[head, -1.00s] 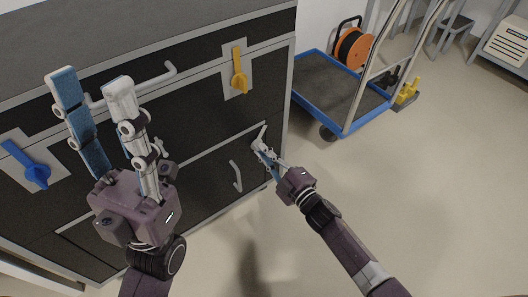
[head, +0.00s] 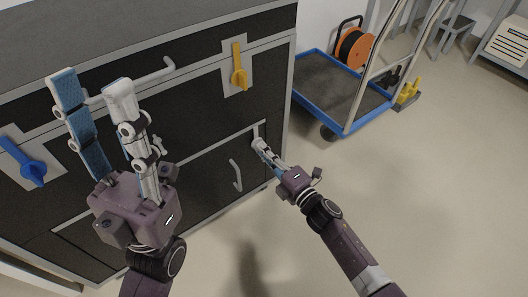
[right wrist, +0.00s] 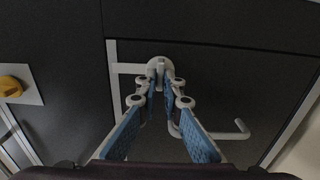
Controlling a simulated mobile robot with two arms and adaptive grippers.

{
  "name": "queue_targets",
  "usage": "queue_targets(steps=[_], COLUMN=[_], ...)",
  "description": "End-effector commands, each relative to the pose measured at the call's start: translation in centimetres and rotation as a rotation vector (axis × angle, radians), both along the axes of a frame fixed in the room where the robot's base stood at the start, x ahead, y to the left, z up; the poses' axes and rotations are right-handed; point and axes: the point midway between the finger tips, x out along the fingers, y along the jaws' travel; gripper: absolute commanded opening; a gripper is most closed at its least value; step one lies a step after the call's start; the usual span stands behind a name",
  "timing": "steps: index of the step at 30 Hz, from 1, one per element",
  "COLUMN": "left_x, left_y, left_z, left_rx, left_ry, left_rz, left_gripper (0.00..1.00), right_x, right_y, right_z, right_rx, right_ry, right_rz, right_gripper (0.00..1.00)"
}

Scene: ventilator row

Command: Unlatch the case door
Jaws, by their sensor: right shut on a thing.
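The case (head: 200,120) is black with grey edge trim. Its door (head: 205,185) is low on the front, with a bent grey pull handle (head: 236,176) that also shows in the right wrist view (right wrist: 222,134). A small grey latch (head: 256,130) sits at the door's upper right; its round end (right wrist: 160,64) shows in the right wrist view. My right gripper (head: 259,144) is shut on the latch, its fingers converging there and partly hiding it. My left gripper (head: 92,88) is open and empty, raised in front of the case's left part. The door looks closed.
A yellow latch (head: 239,70) and a blue latch (head: 28,162) sit higher on the case front, with a grey bar handle (head: 150,78) between them. A blue cart (head: 345,115) with an orange reel (head: 355,47) stands to the right. The floor in front is clear.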

Motion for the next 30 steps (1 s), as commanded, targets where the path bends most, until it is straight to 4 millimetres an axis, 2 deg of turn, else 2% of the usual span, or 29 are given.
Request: queue_targets(steps=[11,12,17,25,30], left_x=[0.0,0.0,0.0,0.0,0.0], left_y=[0.0,0.0,0.0,0.1,0.0], left_z=[0.0,0.0,0.1,0.2,0.1], left_rx=[0.0,0.0,0.0,-0.002,-0.002], left_ry=[0.0,0.0,-0.003,-0.005,-0.004], left_rz=[0.0,0.0,0.0,0.002,0.001], left_gripper=[0.4,0.4,0.4,0.4,0.4], right_x=[0.0,0.0,0.0,-0.1,-1.4], right_y=[0.0,0.0,0.0,-0.1,-1.1], right_z=[-0.1,-0.1,-0.1,-0.1,-0.2], right_rx=[-0.008,-0.008,-0.006,-0.005,-0.007], right_ry=[-0.003,-0.003,-0.002,-0.003,-0.001], right_rz=[0.0,0.0,0.0,0.0,-0.001], right_gripper=[0.0,0.09,0.25,0.25,0.25])
